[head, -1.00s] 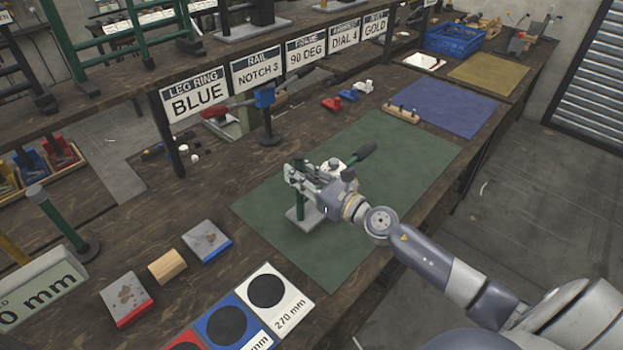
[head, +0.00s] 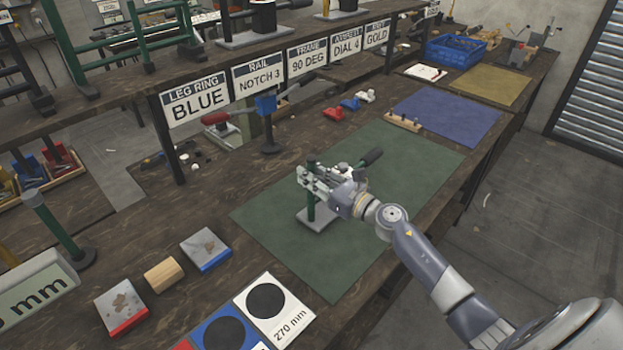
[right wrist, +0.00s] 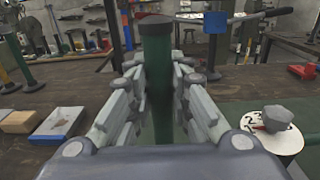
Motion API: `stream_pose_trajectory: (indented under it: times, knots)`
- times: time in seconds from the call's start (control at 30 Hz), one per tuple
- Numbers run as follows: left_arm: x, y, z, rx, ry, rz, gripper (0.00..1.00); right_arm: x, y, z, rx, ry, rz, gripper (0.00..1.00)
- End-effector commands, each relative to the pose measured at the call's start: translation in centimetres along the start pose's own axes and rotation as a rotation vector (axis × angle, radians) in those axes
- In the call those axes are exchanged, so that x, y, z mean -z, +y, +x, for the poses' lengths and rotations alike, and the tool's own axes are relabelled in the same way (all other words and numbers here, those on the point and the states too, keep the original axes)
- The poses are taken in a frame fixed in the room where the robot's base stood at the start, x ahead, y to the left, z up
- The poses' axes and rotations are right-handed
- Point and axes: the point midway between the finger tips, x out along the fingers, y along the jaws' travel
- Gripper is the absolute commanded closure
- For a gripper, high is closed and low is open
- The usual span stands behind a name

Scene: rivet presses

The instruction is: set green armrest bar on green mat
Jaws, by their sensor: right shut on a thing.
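The green armrest bar (head: 311,208) is a dark green upright post on a grey square base plate. It stands over the left part of the green mat (head: 410,185); I cannot tell whether the plate touches the mat. My right gripper (head: 312,180) is shut around the upper post, and its fingers hide part of it. In the right wrist view the green armrest bar (right wrist: 157,75) stands upright between the two fingers (right wrist: 160,95). My left gripper is not in view.
A device with a dark handle (head: 371,157) and a white dial (right wrist: 272,130) is just behind the gripper. A blue clamp stand (head: 267,120) stands beyond the mat's back edge. Blocks (head: 206,249) and a 270 mm card (head: 273,308) lie at front left. The mat's right part is clear.

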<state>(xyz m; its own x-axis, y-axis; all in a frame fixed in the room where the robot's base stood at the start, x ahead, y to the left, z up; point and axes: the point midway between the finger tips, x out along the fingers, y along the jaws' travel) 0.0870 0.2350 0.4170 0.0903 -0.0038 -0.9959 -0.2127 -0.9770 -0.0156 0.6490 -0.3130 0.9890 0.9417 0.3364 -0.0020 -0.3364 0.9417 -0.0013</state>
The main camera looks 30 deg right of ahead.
Motion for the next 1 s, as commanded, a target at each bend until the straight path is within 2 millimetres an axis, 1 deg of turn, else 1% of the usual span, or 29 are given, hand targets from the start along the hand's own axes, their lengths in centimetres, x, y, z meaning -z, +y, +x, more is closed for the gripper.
stream_pose_trajectory:
  times: [0.1,0.37,0.47,0.5,0.57,0.6,0.87,1.0]
  knots:
    - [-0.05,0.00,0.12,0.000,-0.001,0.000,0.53,0.44,-0.06,0.02,0.001,-0.004,-0.003,1.00]
    - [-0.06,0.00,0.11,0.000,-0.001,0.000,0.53,0.48,-0.06,0.01,0.001,-0.004,-0.005,1.00]
    - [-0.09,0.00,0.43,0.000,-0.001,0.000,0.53,0.79,-0.05,0.01,0.001,-0.003,-0.005,1.00]
    - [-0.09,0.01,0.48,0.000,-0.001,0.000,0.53,1.00,-0.01,-0.02,0.000,0.000,-0.002,0.79]
    - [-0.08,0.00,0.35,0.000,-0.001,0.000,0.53,0.89,-0.01,-0.02,0.000,0.000,-0.002,0.66]
    - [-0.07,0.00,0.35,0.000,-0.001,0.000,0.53,0.89,-0.01,-0.02,0.000,0.000,-0.002,0.61]
    - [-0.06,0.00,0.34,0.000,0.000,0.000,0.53,0.89,-0.01,-0.02,0.001,0.000,-0.002,0.61]
    - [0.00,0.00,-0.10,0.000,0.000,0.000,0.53,0.47,-0.02,-0.02,0.001,0.000,-0.001,0.61]
